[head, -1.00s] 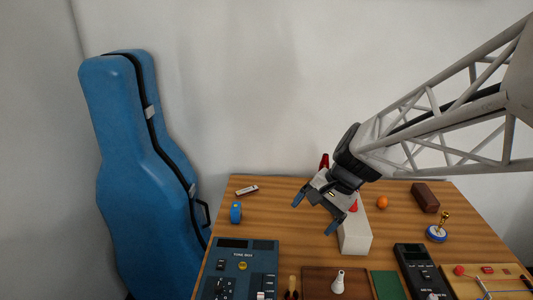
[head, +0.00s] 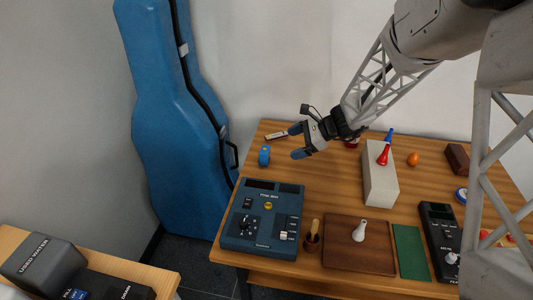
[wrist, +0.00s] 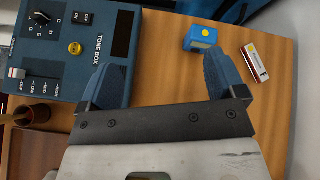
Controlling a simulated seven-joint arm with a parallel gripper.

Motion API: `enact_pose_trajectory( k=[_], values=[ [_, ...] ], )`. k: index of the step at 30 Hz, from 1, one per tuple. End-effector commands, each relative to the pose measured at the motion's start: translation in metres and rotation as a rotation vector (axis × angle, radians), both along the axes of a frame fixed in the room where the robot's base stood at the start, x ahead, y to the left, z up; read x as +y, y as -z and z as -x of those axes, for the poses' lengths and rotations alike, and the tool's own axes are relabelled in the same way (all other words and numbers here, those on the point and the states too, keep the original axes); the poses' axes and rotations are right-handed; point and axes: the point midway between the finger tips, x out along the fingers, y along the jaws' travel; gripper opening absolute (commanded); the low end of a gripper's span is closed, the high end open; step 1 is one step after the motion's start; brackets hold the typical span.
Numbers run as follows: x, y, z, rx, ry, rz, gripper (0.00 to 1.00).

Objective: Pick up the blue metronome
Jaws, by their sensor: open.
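The blue metronome (head: 264,156) is a small blue block standing near the left back of the wooden table. In the wrist view the metronome (wrist: 200,38) shows a yellow dot on its face, just beyond the right fingertip. My gripper (head: 297,142) is open and empty, to the right of the metronome and apart from it in the head view. In the wrist view my gripper's two blue fingertips (wrist: 163,68) are spread wide, with bare table between them.
A small red-and-white box-like item (head: 276,135) lies behind the metronome. The blue tone box (head: 262,218) sits in front of it. A white block (head: 380,188) with red and blue cones stands to the right. The blue instrument case (head: 180,130) leans left of the table.

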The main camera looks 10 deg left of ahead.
Motion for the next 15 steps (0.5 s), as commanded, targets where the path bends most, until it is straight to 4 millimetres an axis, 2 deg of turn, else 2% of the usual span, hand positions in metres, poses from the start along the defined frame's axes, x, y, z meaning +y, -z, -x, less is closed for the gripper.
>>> enact_pose_trajectory(
  k=[1, 9, 15],
  values=[
    [0.006, 0.012, -0.01, 0.03, 0.024, -0.02, 0.89],
    [0.033, 0.062, -0.055, 0.172, 0.159, -0.123, 0.89],
    [0.044, 0.086, -0.074, 0.237, 0.22, -0.17, 0.89]
  ],
)
